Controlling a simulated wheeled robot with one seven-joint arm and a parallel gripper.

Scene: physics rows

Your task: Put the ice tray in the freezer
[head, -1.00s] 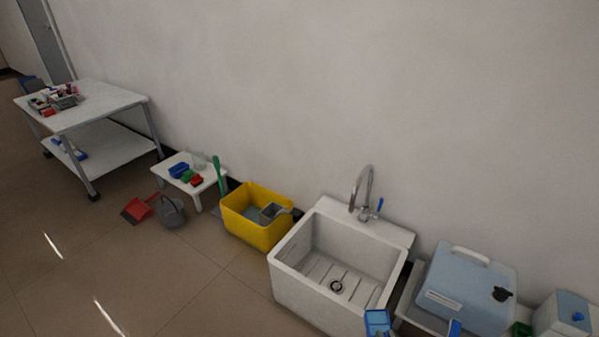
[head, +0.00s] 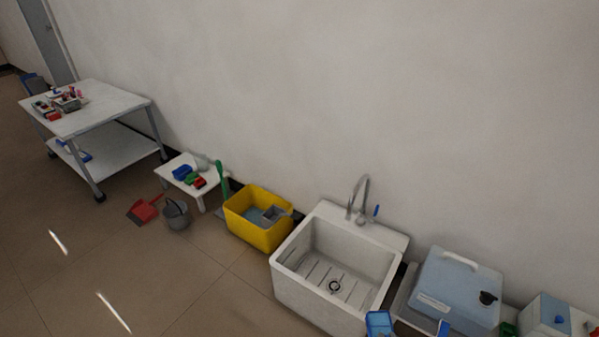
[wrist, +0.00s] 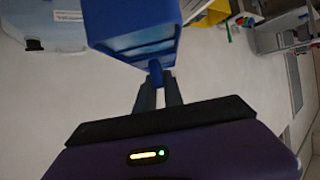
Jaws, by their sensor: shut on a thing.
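My gripper (wrist: 159,88) is shut on a narrow blue tab of a deep blue, box-shaped thing (wrist: 135,22) in the wrist view. The thing has straight walls and ribs on its near side. Its far end is cut off by the frame, and I cannot tell for sure that it is the ice tray. In the head view a blue piece (head: 380,323) shows at the bottom edge, probably part of this held thing. I cannot make out my gripper in the head view. I see nothing that is clearly a freezer.
A white sink (head: 290,262) with a tap stands along the wall. To its right is a pale blue box (head: 460,280) with a white handle and black knob. To its left are a yellow tub (head: 258,232), a low white table (head: 205,163) and a trolley (head: 110,115). Floor at left is mostly clear.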

